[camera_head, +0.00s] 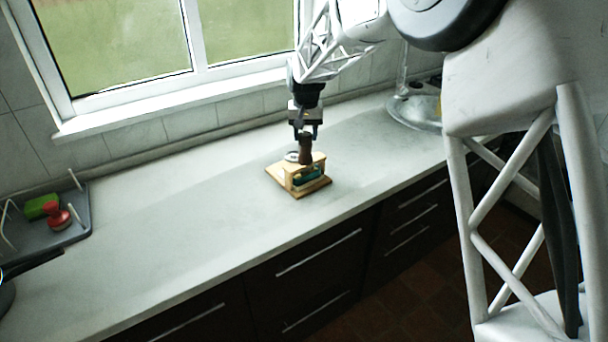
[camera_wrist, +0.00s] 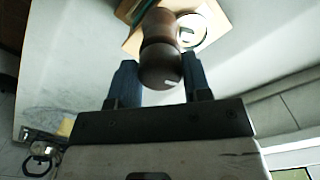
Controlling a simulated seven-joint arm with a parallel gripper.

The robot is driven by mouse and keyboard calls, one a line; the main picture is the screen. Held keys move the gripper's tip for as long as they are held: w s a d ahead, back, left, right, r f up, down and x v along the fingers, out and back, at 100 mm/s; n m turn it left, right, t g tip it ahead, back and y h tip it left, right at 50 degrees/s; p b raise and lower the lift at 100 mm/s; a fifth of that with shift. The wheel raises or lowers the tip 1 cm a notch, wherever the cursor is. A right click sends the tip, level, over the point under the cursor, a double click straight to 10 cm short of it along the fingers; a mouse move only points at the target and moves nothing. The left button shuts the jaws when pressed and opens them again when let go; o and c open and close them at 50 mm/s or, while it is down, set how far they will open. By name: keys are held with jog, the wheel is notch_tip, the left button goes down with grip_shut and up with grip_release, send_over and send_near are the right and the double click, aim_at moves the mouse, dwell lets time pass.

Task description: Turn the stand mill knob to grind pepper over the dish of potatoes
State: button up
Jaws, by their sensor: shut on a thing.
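A dark brown pepper mill knob (camera_wrist: 160,62) stands on a light wooden stand (camera_head: 302,178) on the counter. The mill (camera_head: 305,147) is upright above the stand in the head view. My gripper (camera_head: 305,132) points down at the knob from above. In the wrist view my gripper's (camera_wrist: 160,84) two blue-grey fingers are on either side of the knob, shut on it.
A grey rack (camera_head: 75,222) with a red item (camera_head: 57,216) and a green sponge (camera_head: 40,206) stands at the far left. A dark pan handle (camera_head: 35,262) is at the left edge. The counter (camera_head: 170,230) is clear between.

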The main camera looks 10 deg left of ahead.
jog(key=m, duration=1)
dwell(0.3)
jog(key=o, duration=1.4)
jog(key=shift+n, duration=0.3)
jog(key=n, duration=0.9)
jog(key=shift+n, duration=0.4)
